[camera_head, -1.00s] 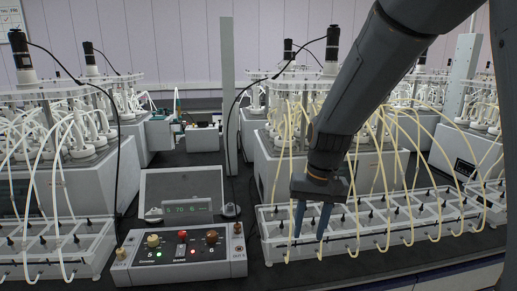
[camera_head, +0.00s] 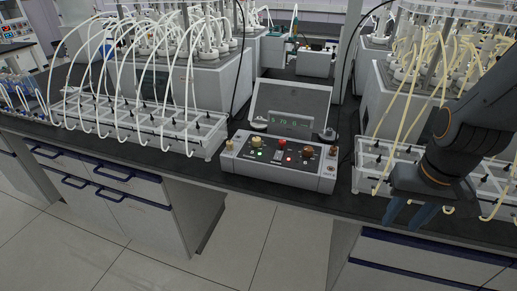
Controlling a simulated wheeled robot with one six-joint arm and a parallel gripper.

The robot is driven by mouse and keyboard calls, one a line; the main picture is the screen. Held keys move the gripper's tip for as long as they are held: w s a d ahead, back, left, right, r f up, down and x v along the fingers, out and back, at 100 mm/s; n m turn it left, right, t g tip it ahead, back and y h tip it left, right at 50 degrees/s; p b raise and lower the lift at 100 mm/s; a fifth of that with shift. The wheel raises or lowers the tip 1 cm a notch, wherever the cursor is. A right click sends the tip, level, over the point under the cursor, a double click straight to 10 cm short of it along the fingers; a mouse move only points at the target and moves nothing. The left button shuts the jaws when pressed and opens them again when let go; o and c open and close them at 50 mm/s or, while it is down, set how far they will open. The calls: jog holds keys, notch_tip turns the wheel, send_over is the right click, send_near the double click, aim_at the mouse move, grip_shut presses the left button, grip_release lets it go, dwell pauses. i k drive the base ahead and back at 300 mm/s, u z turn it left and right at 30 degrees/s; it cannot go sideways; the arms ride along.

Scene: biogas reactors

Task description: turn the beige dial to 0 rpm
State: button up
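The beige dial (camera_head: 256,142) sits on the top left of a white control box (camera_head: 270,174), with a green light below it. A red button (camera_head: 282,144) and a brown dial (camera_head: 307,151) are to its right on the same panel. The small display (camera_head: 289,124) behind the box seems to show 70 in its middle; the other characters are hard to read. My gripper (camera_head: 409,214) is to the right of the box and apart from it, pointing down in front of the right tube tray. Its two blue fingers are apart with nothing between them.
White tube racks stand on both sides, the left rack (camera_head: 135,132) with white tubes, the right rack (camera_head: 372,165) with yellowish tubes. A grey post (camera_head: 347,60) and black cables rise behind the box. Floor (camera_head: 245,240) is free in front of the bench, between drawer cabinets.

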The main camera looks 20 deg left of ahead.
aim_at(256, 141)
jog(key=u, duration=0.9)
